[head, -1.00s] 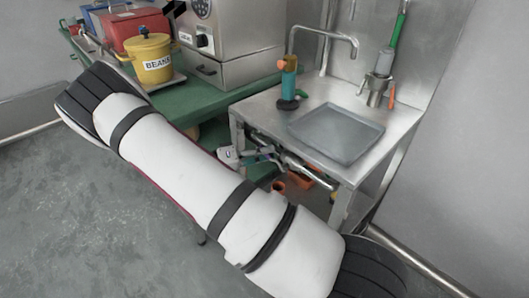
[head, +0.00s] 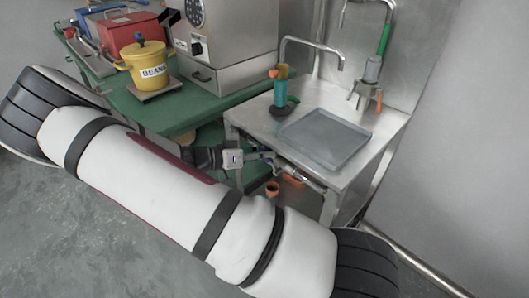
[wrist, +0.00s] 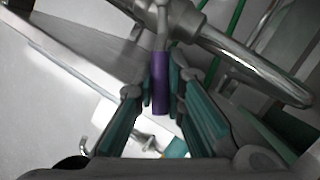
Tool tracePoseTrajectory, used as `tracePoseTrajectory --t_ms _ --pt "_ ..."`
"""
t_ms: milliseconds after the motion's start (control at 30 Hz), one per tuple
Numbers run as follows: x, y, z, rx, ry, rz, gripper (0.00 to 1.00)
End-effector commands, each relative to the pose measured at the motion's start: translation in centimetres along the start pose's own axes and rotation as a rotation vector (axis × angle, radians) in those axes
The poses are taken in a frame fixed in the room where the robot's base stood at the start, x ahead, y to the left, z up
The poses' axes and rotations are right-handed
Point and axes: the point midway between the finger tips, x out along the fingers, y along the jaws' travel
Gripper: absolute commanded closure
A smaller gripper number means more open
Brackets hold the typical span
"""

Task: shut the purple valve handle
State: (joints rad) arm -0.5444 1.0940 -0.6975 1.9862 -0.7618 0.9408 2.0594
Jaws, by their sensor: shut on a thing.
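The purple valve handle (wrist: 160,82) is in the middle of the wrist view. It hangs down in the picture from a metal fitting (wrist: 162,18) on a pipe. My gripper (wrist: 160,85) has its teal-padded fingers on either side of the handle and is shut on it. In the head view my gripper (head: 262,154) is under the left front edge of the sink table, at the metal pipe (head: 298,172). The handle is small and mostly hidden by the fingers there.
The steel sink table (head: 252,118) holds a grey tray (head: 325,138) and a teal-and-orange object (head: 281,88). A green table (head: 165,115) at left bears a yellow beans pot (head: 149,66) and a steel machine (head: 225,35). Orange pots (head: 272,188) stand below the sink.

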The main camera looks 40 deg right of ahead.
Motion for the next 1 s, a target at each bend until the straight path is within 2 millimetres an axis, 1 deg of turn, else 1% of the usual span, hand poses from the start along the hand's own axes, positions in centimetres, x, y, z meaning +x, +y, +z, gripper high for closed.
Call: tracePoseTrajectory --t_ms 400,433,467,500,533,833,933,1000 --pt "0.0 0.1 0.1 0.004 -0.002 -0.001 1.00" --pt "0.0 0.1 0.1 0.004 -0.002 -0.001 0.85" --pt "0.0 0.1 0.1 0.004 -0.002 -0.001 0.78" --pt "0.0 0.1 0.1 0.004 -0.002 -0.001 0.69" --pt "0.0 0.1 0.1 0.004 -0.002 -0.001 0.68" --pt "-0.1 0.0 0.1 0.005 -0.001 -0.002 0.68" --pt "-0.7 0.0 0.0 0.005 -0.001 -0.003 0.68" --pt "-1.6 0.0 0.0 0.007 -0.001 -0.005 0.68"
